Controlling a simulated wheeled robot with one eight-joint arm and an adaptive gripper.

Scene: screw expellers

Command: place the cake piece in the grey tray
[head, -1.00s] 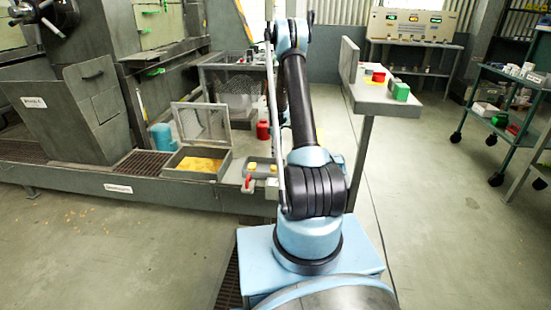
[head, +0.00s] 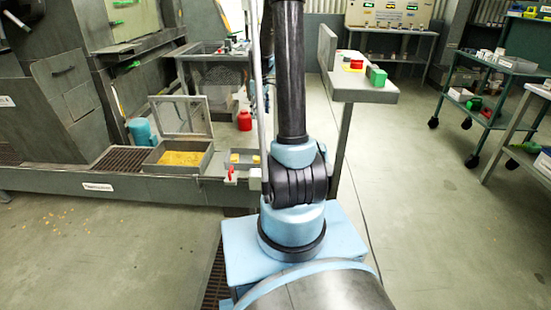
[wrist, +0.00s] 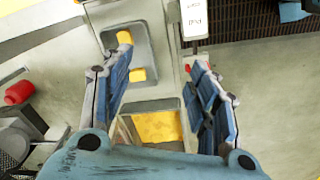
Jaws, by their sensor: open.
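My gripper (wrist: 160,62) shows in the wrist view with its two blue-grey fingers spread apart and nothing between them. Below it, a grey tray (wrist: 150,55) holds two yellow cake pieces, one cake piece (wrist: 125,38) near its far end and another (wrist: 137,75) near the left finger. A second container (wrist: 157,127) with yellow contents lies nearer the palm. In the head view, a small grey tray (head: 232,168) with yellow pieces stands just left of my arm, partly hidden by it. My gripper is not visible there.
An open grey box (head: 165,171) of yellow material with a raised mesh lid (head: 181,115) stands left of the tray. A raised shelf (head: 355,88) stands right of my arm.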

